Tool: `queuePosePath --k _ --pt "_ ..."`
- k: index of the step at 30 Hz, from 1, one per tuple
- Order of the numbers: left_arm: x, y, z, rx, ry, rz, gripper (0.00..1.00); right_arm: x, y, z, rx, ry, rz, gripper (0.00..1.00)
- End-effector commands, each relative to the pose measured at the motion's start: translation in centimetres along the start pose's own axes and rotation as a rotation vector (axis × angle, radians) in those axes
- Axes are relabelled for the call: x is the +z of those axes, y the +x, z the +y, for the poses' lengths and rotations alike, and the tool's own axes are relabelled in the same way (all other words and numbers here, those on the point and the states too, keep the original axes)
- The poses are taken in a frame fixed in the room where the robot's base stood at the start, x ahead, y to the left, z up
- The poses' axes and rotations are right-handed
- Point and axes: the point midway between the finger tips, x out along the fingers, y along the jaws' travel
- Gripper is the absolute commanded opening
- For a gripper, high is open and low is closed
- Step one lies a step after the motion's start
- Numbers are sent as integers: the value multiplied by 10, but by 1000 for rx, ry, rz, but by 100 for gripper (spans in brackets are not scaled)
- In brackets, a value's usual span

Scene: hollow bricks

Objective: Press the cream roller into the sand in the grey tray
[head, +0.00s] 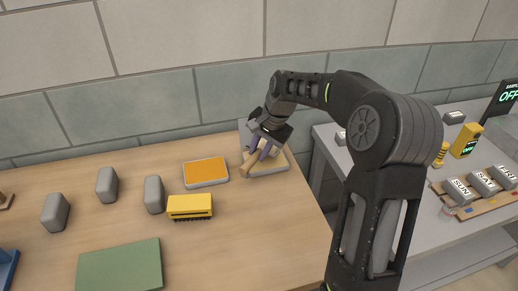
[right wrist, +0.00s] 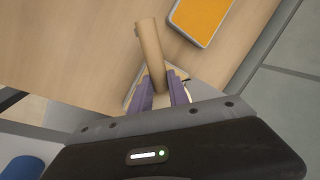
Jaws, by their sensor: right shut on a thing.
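The cream roller (right wrist: 149,45), a tan cylinder, is held between the purple fingers of my right gripper (right wrist: 162,92). In the head view, my right gripper (head: 263,147) is at the back right of the wooden table, with the roller (head: 252,160) tilted in its jaws. The grey tray (head: 272,174) lies directly below, with pale sand (head: 279,162) showing beside the fingers. The gripper and roller hide part of the tray. I cannot tell whether the roller touches the sand. My left gripper is not in view.
A grey-rimmed orange pad (head: 206,171) lies just left of the tray, with a yellow brush-like block (head: 190,206) in front. Several grey bricks (head: 107,184) and a green mat (head: 120,268) are further left. A grey side table (head: 463,231) holds labelled bricks (head: 483,181).

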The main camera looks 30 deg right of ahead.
Motion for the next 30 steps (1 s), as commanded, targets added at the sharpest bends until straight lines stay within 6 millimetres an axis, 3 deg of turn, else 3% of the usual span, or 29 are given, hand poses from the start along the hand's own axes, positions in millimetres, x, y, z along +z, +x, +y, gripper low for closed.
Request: queuePosePath --k 7,30 --pt "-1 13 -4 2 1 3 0 0 17 5 0 0 0 0" --pt "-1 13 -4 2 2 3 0 0 17 5 -1 0 0 0"
